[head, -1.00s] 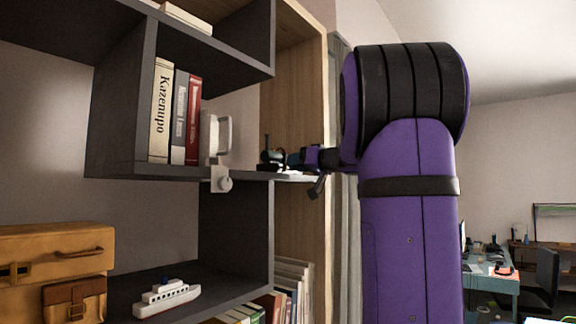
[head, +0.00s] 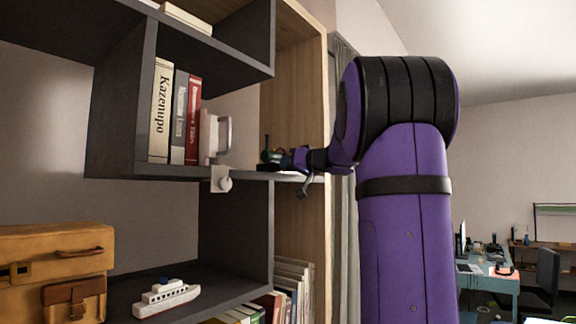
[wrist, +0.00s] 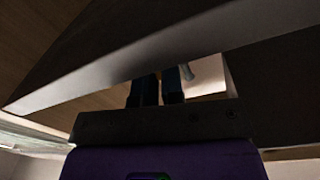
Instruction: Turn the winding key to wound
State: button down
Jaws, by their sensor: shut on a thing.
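A small dark teal device (head: 266,157) sits at the right end of the grey shelf. My gripper (head: 284,158) reaches it from the right, its fingers shut at the device. The winding key is mostly hidden between or behind the fingers, and its angle cannot be made out. In the wrist view my two dark fingers (wrist: 158,90) stand close together beyond the gripper body, with a small pale grey-green piece (wrist: 187,72) beside the right one.
The shelf board (head: 185,172) runs just under the gripper. A white handled object (head: 222,134) and upright books (head: 175,115) stand left of the device. A white clamp with a knob (head: 224,184) hangs below the shelf edge. A wooden panel (head: 296,90) rises close behind.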

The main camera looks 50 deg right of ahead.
jog(key=shift+d+m, duration=0.1)
jog(key=shift+m, duration=1.4)
jog(key=c, duration=1.2)
grip_release()
jog(key=shift+c, duration=0.2)
